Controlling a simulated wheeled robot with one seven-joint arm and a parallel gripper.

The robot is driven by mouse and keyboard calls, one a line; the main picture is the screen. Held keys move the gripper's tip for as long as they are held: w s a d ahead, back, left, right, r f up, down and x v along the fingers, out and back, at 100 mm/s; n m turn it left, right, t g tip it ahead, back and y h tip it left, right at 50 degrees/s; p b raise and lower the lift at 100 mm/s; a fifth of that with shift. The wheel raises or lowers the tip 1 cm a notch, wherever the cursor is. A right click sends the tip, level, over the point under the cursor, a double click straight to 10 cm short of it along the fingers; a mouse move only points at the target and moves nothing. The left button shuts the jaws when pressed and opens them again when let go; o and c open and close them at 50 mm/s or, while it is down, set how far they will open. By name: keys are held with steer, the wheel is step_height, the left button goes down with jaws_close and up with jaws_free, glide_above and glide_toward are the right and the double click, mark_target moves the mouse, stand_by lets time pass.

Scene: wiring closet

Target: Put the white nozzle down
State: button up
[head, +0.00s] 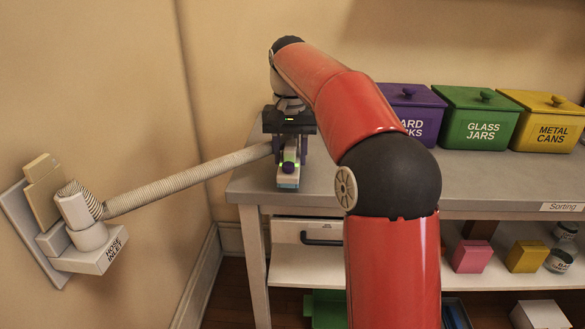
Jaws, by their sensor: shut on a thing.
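My gripper (290,148) hangs over the left end of the grey worktop and points down. It is shut on the white nozzle (288,181), whose pale front end shows below the dark fingers. A ribbed beige hose (188,179) runs from behind the gripper, at the nozzle, to the white wall unit marked "HOSE INLET" (92,251) on the left. The nozzle's rear and its join with the hose are mostly hidden by the gripper. I cannot tell whether the nozzle touches the worktop.
The grey worktop (480,176) is bare at the front. Purple (412,98), green (482,116) and yellow (546,120) lidded bins stand along its back right. A lower shelf (500,274) holds pink and yellow blocks and cans. My red arm hides the worktop's middle.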

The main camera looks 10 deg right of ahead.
steer(key=shift+f, duration=0.8)
steer(key=shift+r, duration=0.15)
steer(key=o, duration=1.2)
